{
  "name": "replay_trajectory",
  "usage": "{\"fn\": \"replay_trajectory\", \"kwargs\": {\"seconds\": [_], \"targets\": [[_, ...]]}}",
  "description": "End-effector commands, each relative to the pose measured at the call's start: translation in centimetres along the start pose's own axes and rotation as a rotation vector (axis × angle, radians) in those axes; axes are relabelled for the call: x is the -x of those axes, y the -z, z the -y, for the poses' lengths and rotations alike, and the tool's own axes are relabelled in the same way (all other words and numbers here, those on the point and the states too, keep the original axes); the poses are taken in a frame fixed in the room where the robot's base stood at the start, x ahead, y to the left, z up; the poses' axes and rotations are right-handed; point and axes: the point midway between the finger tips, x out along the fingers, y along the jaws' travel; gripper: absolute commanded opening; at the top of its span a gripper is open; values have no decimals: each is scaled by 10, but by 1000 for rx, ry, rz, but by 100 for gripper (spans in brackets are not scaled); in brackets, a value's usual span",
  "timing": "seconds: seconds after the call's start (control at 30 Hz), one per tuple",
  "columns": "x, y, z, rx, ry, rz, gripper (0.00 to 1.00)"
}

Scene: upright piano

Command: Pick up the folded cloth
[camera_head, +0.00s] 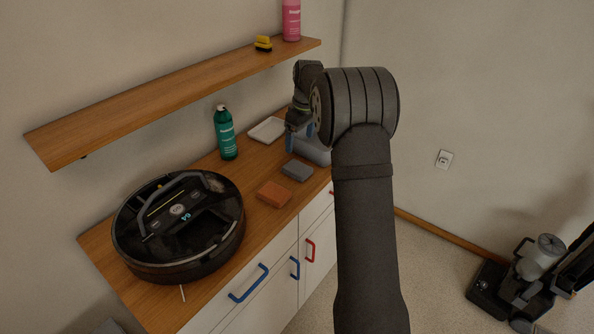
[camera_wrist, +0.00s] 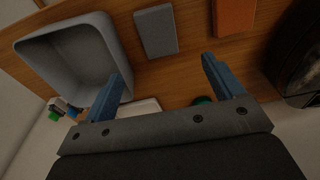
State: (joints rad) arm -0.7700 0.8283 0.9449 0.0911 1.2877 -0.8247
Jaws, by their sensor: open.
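Two flat, folded-looking rectangles lie on the wooden counter. One is a grey folded cloth (camera_head: 297,170), which also shows in the wrist view (camera_wrist: 155,30). The other is an orange folded cloth (camera_head: 274,194), which also shows in the wrist view (camera_wrist: 235,17). I cannot tell which one the task names. My gripper (camera_wrist: 163,69) is open, with its blue fingers apart and nothing between them. In the head view my gripper (camera_head: 300,136) is over the far end of the counter, by the grey bin and beyond both cloths.
An open grey bin (camera_wrist: 75,58) stands beside the grey cloth. A pale shallow tray (camera_head: 267,130) and a green bottle (camera_head: 226,133) stand near the wall. A black robot vacuum (camera_head: 178,225) fills the near end. A shelf (camera_head: 170,97) hangs above the counter.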

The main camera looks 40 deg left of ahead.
Motion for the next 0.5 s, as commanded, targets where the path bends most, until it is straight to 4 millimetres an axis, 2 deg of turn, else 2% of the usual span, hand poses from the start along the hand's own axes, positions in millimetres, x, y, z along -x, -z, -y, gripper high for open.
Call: {"fn": "replay_trajectory", "kwargs": {"seconds": [0.1,0.23,0.5], "targets": [[-28,-1,0,-1,2,2,86],[-51,-1,0,-1,1,1,86],[-70,-1,-1,-2,-2,-1,86]]}}
